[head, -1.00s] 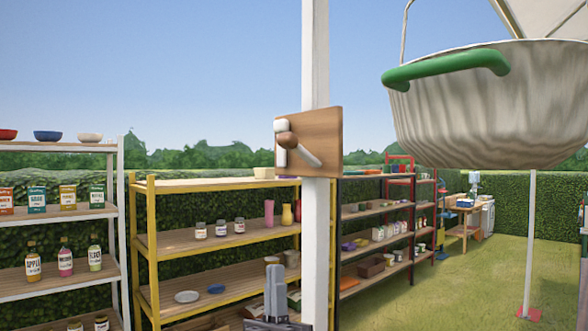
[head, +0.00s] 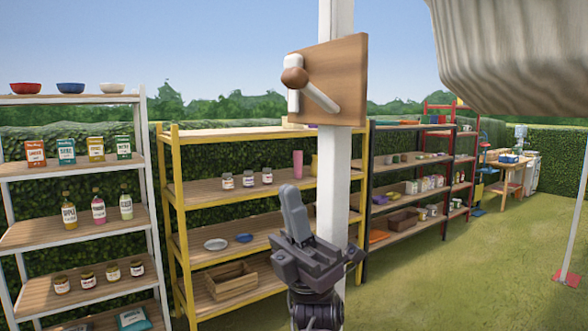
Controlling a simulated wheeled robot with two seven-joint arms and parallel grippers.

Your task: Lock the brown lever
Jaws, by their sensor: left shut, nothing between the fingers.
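The lever is a white rod (head: 321,97) with a brown round hub (head: 294,77), fixed to a brown wooden board (head: 342,74) on a white post. The rod slants down to the right from the hub. A white upright bracket (head: 294,98) sits at the board's left side, by the hub. My left gripper (head: 293,210) is in front of the post, below the board and apart from the lever. Its fingers point up, are shut and hold nothing. My right gripper is not in view.
The white post (head: 337,165) rises behind my gripper. A yellow shelf (head: 180,215) and a white shelf (head: 150,190) stand to the left. Open grass (head: 480,265) lies to the right.

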